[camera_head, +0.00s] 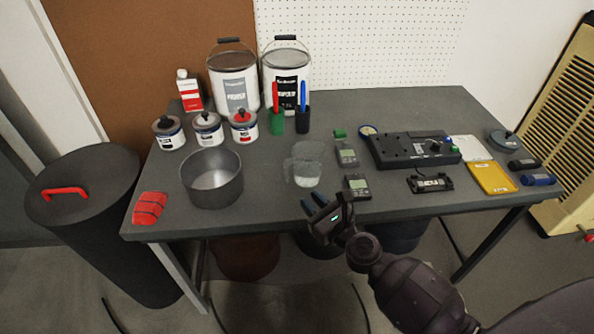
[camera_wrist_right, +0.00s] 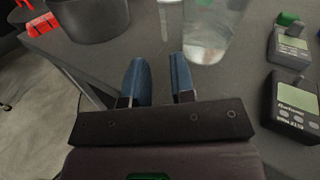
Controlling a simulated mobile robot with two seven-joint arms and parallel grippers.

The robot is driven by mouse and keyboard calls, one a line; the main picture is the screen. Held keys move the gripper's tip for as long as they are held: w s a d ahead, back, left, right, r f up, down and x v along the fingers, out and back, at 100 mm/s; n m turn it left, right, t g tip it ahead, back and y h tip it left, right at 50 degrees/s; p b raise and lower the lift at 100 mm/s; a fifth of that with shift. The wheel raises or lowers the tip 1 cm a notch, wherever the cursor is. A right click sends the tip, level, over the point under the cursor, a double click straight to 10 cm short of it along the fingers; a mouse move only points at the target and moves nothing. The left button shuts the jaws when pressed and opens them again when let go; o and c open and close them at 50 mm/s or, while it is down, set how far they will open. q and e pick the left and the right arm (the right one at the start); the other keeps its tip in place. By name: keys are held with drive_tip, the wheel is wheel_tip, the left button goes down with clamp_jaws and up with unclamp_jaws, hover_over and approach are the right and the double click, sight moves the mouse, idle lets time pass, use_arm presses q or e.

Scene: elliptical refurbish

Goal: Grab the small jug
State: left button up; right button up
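The small jug (camera_head: 306,172) is a clear, see-through vessel standing upright near the table's front middle, with its handle (camera_head: 288,170) toward the left. In the right wrist view the jug (camera_wrist_right: 207,38) stands just beyond my fingers, a little right of centre, with its top cut off; its handle (camera_wrist_right: 170,20) is left of the body. My right gripper (camera_head: 318,204) is at the table's front edge, in front of the jug. In the right wrist view its two blue fingers (camera_wrist_right: 158,82) are apart with nothing between them. My left gripper is not in view.
A grey pot (camera_head: 212,178) stands left of the jug. Two handheld meters, one farther back (camera_head: 347,155) and one nearer (camera_head: 357,187), lie to its right. Red and blue items in cups (camera_head: 276,122) stand behind. The dark table (camera_head: 270,215) has bare room between pot and jug.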

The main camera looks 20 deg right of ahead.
sight(288, 182)
drive_tip(key=shift+w+d+m, duration=0.1)
drive_tip(key=shift+m, duration=0.2)
drive_tip(key=shift+w, duration=0.15)
drive_tip(key=shift+x, duration=5.2)
drive_tip(key=shift+d+r, duration=0.1)
drive_tip(key=shift+d, duration=0.05)
clamp_jaws()
